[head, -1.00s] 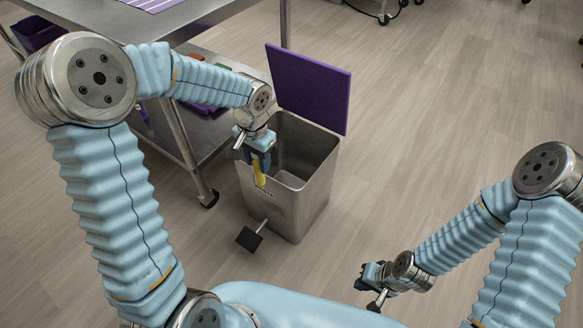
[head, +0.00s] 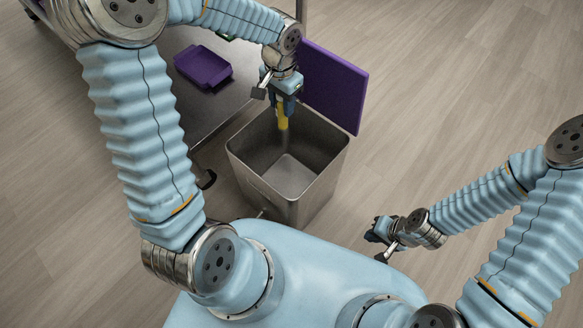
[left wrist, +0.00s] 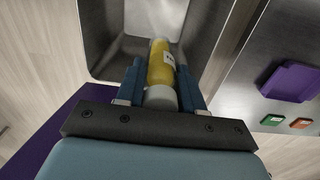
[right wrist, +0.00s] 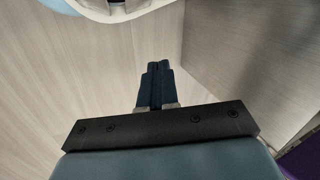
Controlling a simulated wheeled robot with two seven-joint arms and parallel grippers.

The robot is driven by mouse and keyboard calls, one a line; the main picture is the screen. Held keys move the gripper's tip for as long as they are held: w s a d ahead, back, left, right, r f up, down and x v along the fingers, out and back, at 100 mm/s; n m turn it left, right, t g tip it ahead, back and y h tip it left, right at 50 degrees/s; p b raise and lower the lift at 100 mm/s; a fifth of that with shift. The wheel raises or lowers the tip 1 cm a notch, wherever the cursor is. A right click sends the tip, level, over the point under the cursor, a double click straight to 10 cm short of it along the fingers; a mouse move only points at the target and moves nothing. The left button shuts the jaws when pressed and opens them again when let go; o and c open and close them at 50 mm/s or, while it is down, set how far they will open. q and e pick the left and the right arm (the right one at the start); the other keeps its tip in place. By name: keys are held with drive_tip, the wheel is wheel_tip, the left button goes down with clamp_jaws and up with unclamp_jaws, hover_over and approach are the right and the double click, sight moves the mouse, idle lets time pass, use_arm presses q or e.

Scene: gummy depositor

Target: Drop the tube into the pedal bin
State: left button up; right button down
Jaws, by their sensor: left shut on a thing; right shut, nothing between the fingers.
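The yellow tube (head: 283,118) hangs from my left gripper (head: 283,99), which is shut on it. In the left wrist view the tube (left wrist: 161,66) shows a white cap and a white label between the fingers. The tube is over the open mouth of the steel pedal bin (head: 320,185), toward its far side. The bin's purple lid (head: 331,84) stands open behind it. The bin's inside looks empty. My right gripper (head: 374,231) is shut and empty, low to the right of the bin; its closed fingertips show in the right wrist view (right wrist: 156,66).
A steel table with a lower shelf (head: 185,108) stands left of the bin. A purple tray (head: 203,67) lies on that shelf, with small green (left wrist: 272,120) and orange (left wrist: 300,123) items beside it. The floor right of the bin is clear.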

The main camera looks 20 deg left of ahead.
use_arm(q)
wheel_tip(320, 180, down, 6)
drive_tip(key=b, duration=0.4)
drive_tip(key=shift+r, duration=0.15)
drive_tip(key=o, duration=1.1)
drive_tip(key=shift+o, duration=0.2)
drive_tip(key=shift+r, duration=0.1)
wheel_tip(320, 180, up, 14)
drive_tip(key=shift+f+p, duration=0.15)
drive_tip(key=shift+p, duration=0.65)
drive_tip(key=shift+s, duration=0.15)
